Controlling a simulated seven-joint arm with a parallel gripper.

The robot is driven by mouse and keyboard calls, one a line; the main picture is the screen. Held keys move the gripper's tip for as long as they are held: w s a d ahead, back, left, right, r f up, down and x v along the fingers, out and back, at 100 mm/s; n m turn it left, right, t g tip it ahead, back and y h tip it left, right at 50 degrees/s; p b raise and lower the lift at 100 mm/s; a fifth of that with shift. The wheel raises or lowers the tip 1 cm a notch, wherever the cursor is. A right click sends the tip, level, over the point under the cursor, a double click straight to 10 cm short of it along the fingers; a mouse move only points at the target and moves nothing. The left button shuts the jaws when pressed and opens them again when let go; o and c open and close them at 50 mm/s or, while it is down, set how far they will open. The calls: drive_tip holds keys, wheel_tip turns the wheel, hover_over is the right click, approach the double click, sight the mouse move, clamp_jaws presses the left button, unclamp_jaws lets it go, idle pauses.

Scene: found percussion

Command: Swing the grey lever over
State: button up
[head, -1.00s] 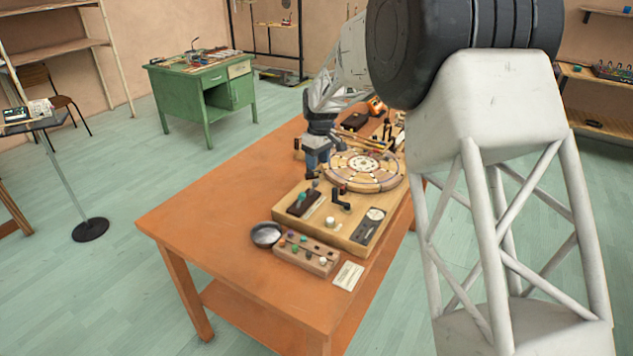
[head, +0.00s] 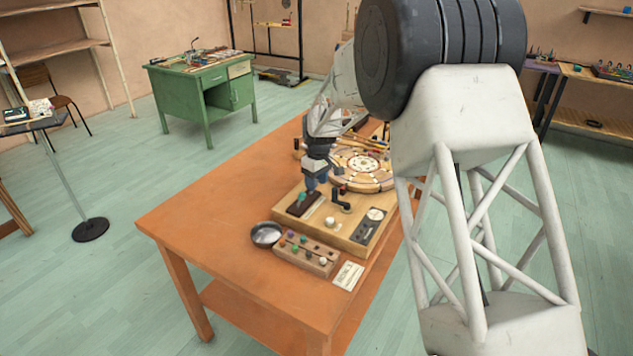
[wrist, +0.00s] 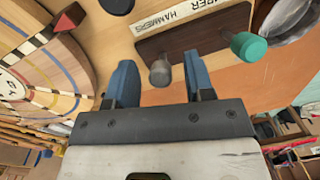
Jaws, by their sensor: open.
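The grey lever (wrist: 160,73) shows its rounded knob in the wrist view, on a dark wooden block (wrist: 185,45). My gripper (wrist: 160,62) is open, with one blue finger on each side of the grey knob in the picture. I cannot tell whether either finger touches it. A teal-knobbed lever (wrist: 249,46) stands at the other end of the same block, outside the fingers. In the head view my gripper (head: 314,186) is over the far end of the dark block (head: 303,205), and the grey knob cannot be made out there.
A label (wrist: 190,12) reading "HAMMERS" lies beside the block. A black crank (head: 341,201), a metal bowl (head: 266,234) and a knobbed box (head: 305,254) are near. The table's left (head: 215,215) is clear.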

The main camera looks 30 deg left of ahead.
clamp_jaws()
idle(0.3)
drive_tip(key=shift+a, duration=0.15)
drive_tip(key=a+h, duration=0.1)
drive_tip(key=h, duration=0.1)
drive_tip(key=a+h, duration=0.1)
drive_tip(key=h, duration=0.1)
drive_tip(key=shift+a+r+h, duration=0.1)
drive_tip(key=shift+a+h, duration=0.2)
drive_tip(key=shift+a+f+h, duration=0.1)
drive_tip(key=shift+a+h, duration=0.35)
drive_tip(key=shift+h, duration=0.45)
drive_tip(key=shift+a+f+h, duration=0.1)
drive_tip(key=shift+a+h, duration=0.35)
drive_tip(key=shift+h, duration=0.45)
unclamp_jaws()
